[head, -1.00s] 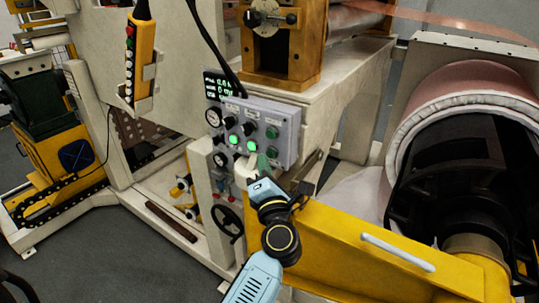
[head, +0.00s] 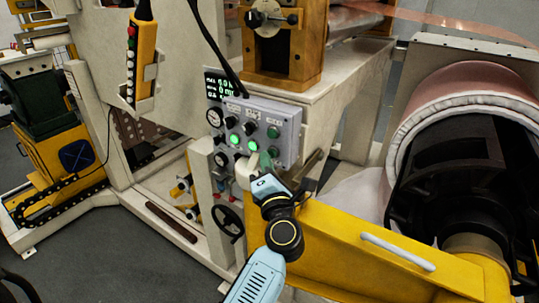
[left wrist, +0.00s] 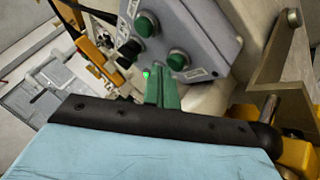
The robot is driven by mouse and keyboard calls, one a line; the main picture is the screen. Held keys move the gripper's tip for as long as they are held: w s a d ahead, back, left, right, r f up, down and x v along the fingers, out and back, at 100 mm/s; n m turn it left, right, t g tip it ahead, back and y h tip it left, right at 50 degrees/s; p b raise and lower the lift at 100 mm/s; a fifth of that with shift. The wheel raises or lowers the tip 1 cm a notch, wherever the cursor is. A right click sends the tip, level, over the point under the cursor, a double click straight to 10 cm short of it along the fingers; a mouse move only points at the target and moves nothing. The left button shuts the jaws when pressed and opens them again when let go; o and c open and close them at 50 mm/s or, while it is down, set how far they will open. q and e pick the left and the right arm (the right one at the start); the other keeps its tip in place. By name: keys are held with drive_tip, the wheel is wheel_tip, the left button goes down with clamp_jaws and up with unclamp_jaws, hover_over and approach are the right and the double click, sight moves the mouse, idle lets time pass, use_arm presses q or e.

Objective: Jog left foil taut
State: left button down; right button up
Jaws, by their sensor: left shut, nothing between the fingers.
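A grey control box (head: 284,115) on the cream machine frame carries black knobs, a small dark display (head: 217,84) and green buttons. Two buttons glow: a left one (head: 234,139) and a right one (head: 253,145). My left gripper (head: 264,160) is shut and empty, its green fingers just below and right of the right lit button. In the left wrist view the shut fingers (left wrist: 161,89) point at the box's lower edge beside a lit button (left wrist: 146,74); contact cannot be told. A copper foil roll (head: 450,92) is at the right. My right gripper is out of view.
A yellow beam (head: 350,240) with a grey handle (head: 398,252) lies right of my left arm. A black handwheel (head: 228,222) sits below the box. A yellow pendant (head: 140,60) hangs at upper left.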

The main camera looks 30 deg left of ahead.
use_arm(q)
drive_tip(key=shift+w+d+f, duration=0.1)
drive_tip(key=shift+w+d, duration=0.1)
drive_tip(key=shift+w, duration=0.2)
idle(0.4)
drive_tip(key=shift+f, duration=0.1)
idle(3.3)
drive_tip(key=shift+f, duration=0.1)
drive_tip(key=shift+s+f, duration=0.4)
drive_tip(key=shift+s, duration=0.2)
drive_tip(key=s, duration=0.1)
drive_tip(key=s+p, duration=0.1)
drive_tip(key=s, duration=0.2)
drive_tip(key=shift+s+a+r+p, duration=0.2)
drive_tip(key=shift+s+a+p, duration=0.1)
drive_tip(key=shift+s, duration=0.1)
